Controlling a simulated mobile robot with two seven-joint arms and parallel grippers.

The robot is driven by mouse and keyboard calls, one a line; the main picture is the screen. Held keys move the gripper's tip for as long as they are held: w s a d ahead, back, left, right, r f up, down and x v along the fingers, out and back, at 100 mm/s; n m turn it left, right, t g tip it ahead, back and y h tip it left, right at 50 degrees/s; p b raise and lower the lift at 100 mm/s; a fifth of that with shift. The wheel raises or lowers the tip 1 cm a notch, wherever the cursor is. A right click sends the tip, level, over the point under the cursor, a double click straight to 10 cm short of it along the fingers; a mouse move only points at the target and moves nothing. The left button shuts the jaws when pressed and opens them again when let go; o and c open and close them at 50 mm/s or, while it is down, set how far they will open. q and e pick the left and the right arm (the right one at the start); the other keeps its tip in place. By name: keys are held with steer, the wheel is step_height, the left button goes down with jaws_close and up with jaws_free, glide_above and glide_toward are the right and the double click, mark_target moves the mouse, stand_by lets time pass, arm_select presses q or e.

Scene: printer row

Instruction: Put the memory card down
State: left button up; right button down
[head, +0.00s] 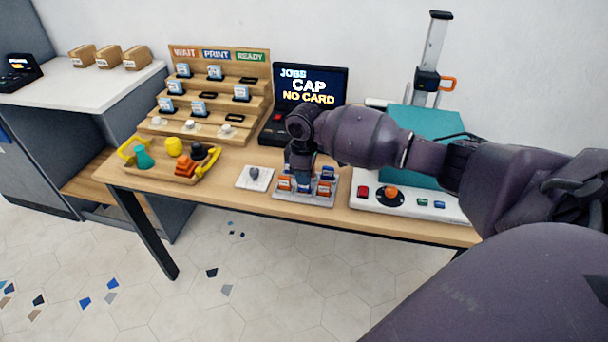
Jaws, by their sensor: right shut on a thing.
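My right gripper (301,176) points down over a small grey holder (304,203) near the table's front edge. It is shut on the memory card, which the fingers and wrist hide almost entirely. Several small orange and blue pieces stand in the holder around the fingertips. An orange one (285,183) is at the left and a blue one (328,172) at the right. I cannot tell whether the held card touches the holder. My left gripper is not in view.
A black screen (311,86) reading "JOBS CAP NO CARD" stands behind my wrist. A stepped wooden rack (212,60) is at the left, a wooden tray (160,172) before it. A small white plate (255,177) lies left of the holder. The printer (411,118) is at the right.

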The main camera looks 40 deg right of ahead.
steer(key=shift+f, duration=0.2)
steer(key=c, duration=1.2)
jaws_free()
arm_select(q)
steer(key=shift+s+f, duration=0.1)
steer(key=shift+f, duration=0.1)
arm_select(e)
steer(key=shift+o, duration=0.3)
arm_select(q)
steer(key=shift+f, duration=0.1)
arm_select(e)
steer(key=shift+r, duration=0.1)
